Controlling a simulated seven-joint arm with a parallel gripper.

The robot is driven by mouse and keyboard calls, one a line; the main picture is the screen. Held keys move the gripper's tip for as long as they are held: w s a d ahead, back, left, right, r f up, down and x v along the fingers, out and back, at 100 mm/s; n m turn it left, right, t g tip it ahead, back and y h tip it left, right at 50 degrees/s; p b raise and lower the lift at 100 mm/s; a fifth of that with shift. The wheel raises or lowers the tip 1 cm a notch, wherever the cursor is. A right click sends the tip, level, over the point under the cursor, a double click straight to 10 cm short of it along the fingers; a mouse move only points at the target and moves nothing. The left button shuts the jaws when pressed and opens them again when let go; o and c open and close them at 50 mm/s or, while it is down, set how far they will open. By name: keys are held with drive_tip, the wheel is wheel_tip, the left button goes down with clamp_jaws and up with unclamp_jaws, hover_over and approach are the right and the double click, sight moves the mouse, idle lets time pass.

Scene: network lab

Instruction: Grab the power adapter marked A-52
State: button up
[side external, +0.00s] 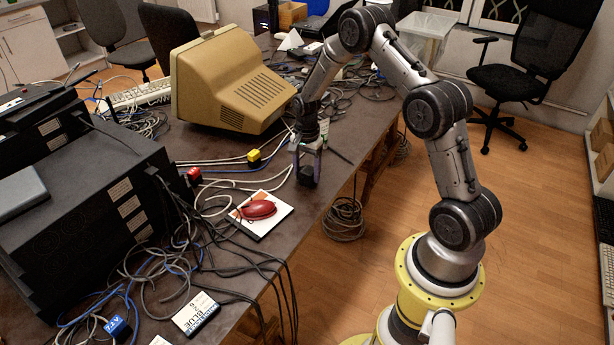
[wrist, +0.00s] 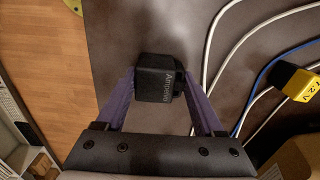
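A small black block-shaped power adapter (wrist: 158,80) sits between the purple fingers of my gripper (wrist: 156,84) in the wrist view. Both fingertips appear to touch its sides, so the gripper looks shut on it. Faint lettering shows on its face, but I cannot read A-52 there. In the side view the black adapter (side external: 306,176) shows at the lower end of my gripper (side external: 307,168), by the table's right edge. I cannot tell whether it rests on the table or is just above it.
A yellow block (side external: 254,158) on a cable lies left of the gripper; it also shows in the wrist view (wrist: 300,84). A beige monitor (side external: 225,80) stands behind. Cables and black equipment (side external: 85,205) crowd the left.

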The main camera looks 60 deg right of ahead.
drive_tip(key=c, duration=0.7)
